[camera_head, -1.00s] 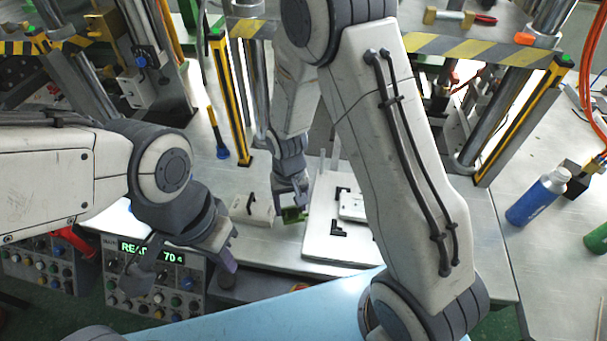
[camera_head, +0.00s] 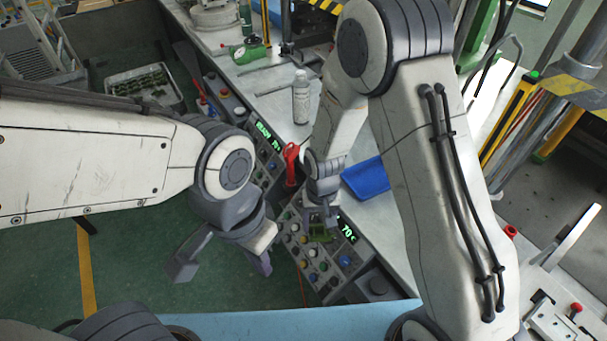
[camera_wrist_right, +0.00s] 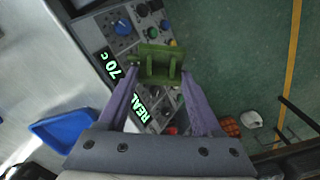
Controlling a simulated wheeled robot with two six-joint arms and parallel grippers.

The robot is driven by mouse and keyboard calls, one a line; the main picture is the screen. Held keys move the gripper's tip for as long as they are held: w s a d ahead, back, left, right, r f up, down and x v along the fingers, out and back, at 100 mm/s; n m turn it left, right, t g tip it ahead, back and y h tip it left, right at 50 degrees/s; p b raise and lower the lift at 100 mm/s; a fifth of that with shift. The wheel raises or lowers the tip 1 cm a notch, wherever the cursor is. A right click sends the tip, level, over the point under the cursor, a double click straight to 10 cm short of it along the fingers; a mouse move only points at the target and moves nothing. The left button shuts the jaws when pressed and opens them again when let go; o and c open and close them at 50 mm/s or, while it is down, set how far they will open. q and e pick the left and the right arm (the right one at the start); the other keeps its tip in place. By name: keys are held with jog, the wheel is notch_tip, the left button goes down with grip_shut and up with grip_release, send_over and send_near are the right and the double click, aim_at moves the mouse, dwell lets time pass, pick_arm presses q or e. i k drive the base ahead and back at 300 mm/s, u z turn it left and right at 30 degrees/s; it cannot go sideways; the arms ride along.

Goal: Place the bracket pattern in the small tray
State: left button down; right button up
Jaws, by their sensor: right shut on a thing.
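My right gripper (camera_head: 321,226) is shut on the green bracket pattern (camera_head: 319,236), in front of the control panel with the 70 °C display. In the right wrist view the bracket pattern (camera_wrist_right: 160,64) sits between the purple fingertips (camera_wrist_right: 159,72), with its upright ribs showing. A small blue tray (camera_head: 368,180) lies on the bench just right of the right gripper in the head view; it looks empty where visible. The tray (camera_wrist_right: 62,128) is at the lower left in the wrist view. My left gripper (camera_head: 222,267) is open and empty over the green floor.
Control panels (camera_head: 318,262) with knobs line the bench's front edge. A red handle (camera_head: 291,163) and a pale bottle (camera_head: 301,97) stand near the tray. A white tray (camera_head: 112,92) with several green pieces is at the back left. The metal bench (camera_head: 268,90) has clear patches.

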aim_at(373, 180)
jog(key=u, duration=1.85)
jog(key=i, duration=1.9)
jog(key=z, duration=2.8)
jog(key=i, duration=0.5)
jog(key=z, duration=0.05)
